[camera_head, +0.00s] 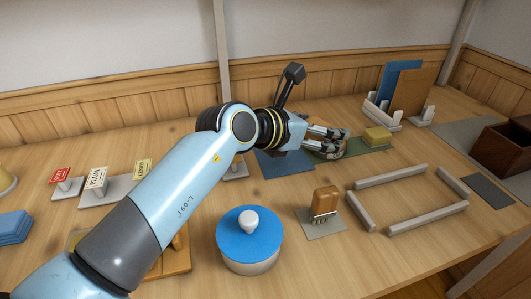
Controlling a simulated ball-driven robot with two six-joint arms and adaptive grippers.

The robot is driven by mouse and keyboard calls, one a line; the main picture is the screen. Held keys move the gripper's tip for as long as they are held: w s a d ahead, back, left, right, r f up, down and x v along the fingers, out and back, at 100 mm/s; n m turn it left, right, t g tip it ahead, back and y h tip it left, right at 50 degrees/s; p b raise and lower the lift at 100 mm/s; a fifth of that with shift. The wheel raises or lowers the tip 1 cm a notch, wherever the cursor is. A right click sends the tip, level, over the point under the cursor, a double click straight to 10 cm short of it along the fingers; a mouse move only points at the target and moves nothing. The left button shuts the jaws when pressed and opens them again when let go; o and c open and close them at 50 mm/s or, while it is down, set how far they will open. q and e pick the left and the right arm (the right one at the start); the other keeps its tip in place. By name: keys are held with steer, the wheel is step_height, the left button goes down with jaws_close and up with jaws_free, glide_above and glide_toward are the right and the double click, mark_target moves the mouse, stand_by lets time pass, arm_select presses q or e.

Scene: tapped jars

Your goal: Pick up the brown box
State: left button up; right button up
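A dark brown open-topped box (503,150) stands at the far right of the table, partly cut off by the picture's edge. My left gripper (343,144) is above the back middle of the table, well to the left of the box and apart from it. Its fingers point right, towards a yellow block (377,136) on a green mat. The fingers are small and seen at a slant, so I cannot tell how far they are apart. Nothing shows clearly between them. My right gripper is not in view.
A frame of grey bars (428,229) lies between my gripper and the box's side. A rack with blue and brown boards (412,90) stands behind. A blue-lidded jar (250,240) and a small brown brush-like object (325,202) stand in front. Label stands (95,187) are at left.

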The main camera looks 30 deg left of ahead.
arm_select(q)
glide_above(276, 172)
steer(key=f, duration=0.3)
steer(key=f+b, duration=0.1)
steer(key=shift+w+d+f, duration=0.1)
steer(key=shift+d+f, duration=0.1)
steer(key=shift+d, duration=0.1)
steer(key=shift+a+f, duration=0.15)
steer(key=shift+a, duration=0.05)
step_height(276, 172, down, 4)
steer(key=shift+f+b, duration=0.1)
steer(key=shift+b, duration=0.7)
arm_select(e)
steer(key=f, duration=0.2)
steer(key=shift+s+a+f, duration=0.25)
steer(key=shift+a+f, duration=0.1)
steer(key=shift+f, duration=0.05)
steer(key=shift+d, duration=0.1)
arm_select(q)
steer(key=o, duration=1.1)
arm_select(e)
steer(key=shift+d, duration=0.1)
